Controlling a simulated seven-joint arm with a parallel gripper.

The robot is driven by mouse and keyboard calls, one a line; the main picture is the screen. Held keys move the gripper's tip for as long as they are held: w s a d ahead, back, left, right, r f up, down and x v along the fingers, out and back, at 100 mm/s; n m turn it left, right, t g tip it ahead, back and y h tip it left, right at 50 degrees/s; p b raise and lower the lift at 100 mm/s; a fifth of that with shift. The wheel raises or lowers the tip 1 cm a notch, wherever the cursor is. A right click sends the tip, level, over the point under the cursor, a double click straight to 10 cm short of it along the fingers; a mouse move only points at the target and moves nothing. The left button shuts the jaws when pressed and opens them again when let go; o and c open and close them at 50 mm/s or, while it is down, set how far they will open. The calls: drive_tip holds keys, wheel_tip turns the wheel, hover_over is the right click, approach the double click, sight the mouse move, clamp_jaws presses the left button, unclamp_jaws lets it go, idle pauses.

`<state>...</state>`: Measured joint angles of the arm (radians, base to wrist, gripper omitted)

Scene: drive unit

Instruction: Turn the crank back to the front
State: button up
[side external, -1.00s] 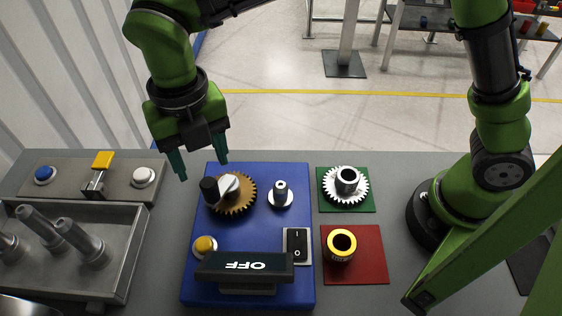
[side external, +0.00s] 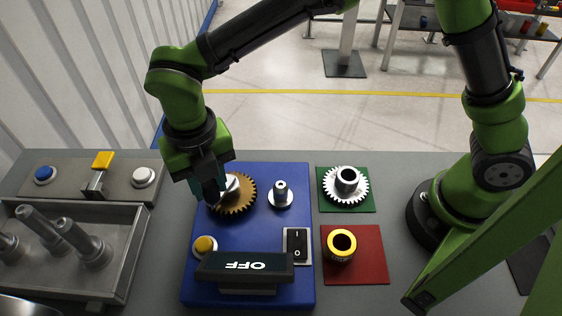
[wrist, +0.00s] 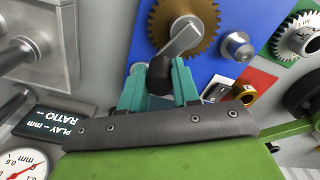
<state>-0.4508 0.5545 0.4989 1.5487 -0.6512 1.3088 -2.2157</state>
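The crank is a light grey arm with a black knob on a brown gear (side external: 238,196), on the blue base plate (side external: 262,232). In the wrist view the crank arm (wrist: 182,40) runs from the gear centre down to the black knob (wrist: 160,75). My gripper (wrist: 159,80) is over the knob, with one teal finger on each side of it. Whether the fingers press on the knob cannot be made out. In the side view my gripper (side external: 212,190) hides the knob and part of the crank arm.
A display reading OFF (side external: 245,266), a yellow button (side external: 204,246) and a rocker switch (side external: 297,246) are on the blue plate. A small shaft (side external: 280,193) stands right of the gear. A metal gear (side external: 346,184) and a yellow-topped ring (side external: 341,244) lie farther right.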

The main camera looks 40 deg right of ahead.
clamp_jaws()
